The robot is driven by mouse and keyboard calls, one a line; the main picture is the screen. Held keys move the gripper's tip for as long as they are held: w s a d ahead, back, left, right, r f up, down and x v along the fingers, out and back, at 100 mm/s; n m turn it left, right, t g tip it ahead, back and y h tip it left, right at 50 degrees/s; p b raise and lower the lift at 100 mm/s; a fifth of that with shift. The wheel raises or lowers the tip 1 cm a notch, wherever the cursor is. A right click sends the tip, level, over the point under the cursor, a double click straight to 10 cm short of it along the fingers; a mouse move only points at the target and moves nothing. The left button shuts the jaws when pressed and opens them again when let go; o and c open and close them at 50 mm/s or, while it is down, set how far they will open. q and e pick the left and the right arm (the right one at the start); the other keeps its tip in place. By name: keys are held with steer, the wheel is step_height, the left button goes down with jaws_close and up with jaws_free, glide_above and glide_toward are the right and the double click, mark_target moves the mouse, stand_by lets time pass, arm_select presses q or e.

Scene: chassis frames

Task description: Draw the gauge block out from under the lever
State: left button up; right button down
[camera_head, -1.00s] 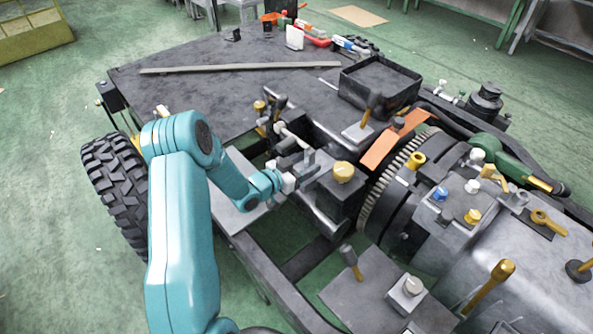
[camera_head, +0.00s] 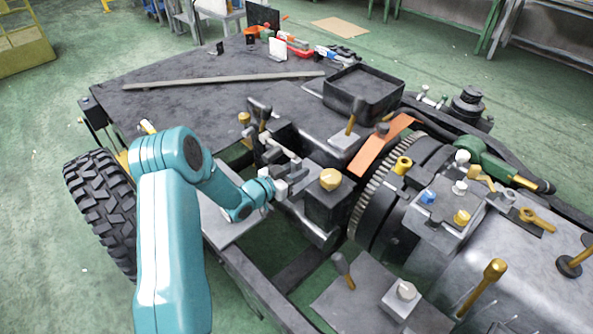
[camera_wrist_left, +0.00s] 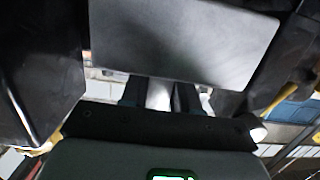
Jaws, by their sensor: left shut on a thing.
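My left gripper (camera_head: 292,177) is low among dark fittings on the chassis, just left of a dark block with a yellow knob (camera_head: 330,179). In the left wrist view its two dark fingers (camera_wrist_left: 160,96) are shut on a pale piece (camera_wrist_left: 158,94), seemingly the gauge block, mostly hidden between them. A pale rod (camera_head: 281,146), possibly part of the lever, lies just behind the gripper. I cannot tell whether the held piece is still under the lever. My right gripper is not in view.
A smooth grey plate (camera_wrist_left: 185,38) fills the upper middle of the wrist view, close to the fingers. The toothed flywheel (camera_head: 372,190) and an orange strip (camera_head: 383,146) are to the right. An open black tray (camera_head: 363,92) stands behind.

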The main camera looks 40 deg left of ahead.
mark_target(293, 162)
arm_select(q)
steer(key=shift+s+a+f, duration=0.1)
steer(key=shift+s, duration=1.35)
steer(key=shift+s+a+f, duration=0.1)
steer(key=shift+s, duration=1.3)
steer(key=shift+s+r, duration=0.1)
steer(key=shift+s, duration=0.05)
steer(key=shift+a+r, duration=0.1)
steer(key=shift+r, duration=0.65)
steer(key=shift+r+p, duration=1.25)
steer(key=shift+r, duration=0.65)
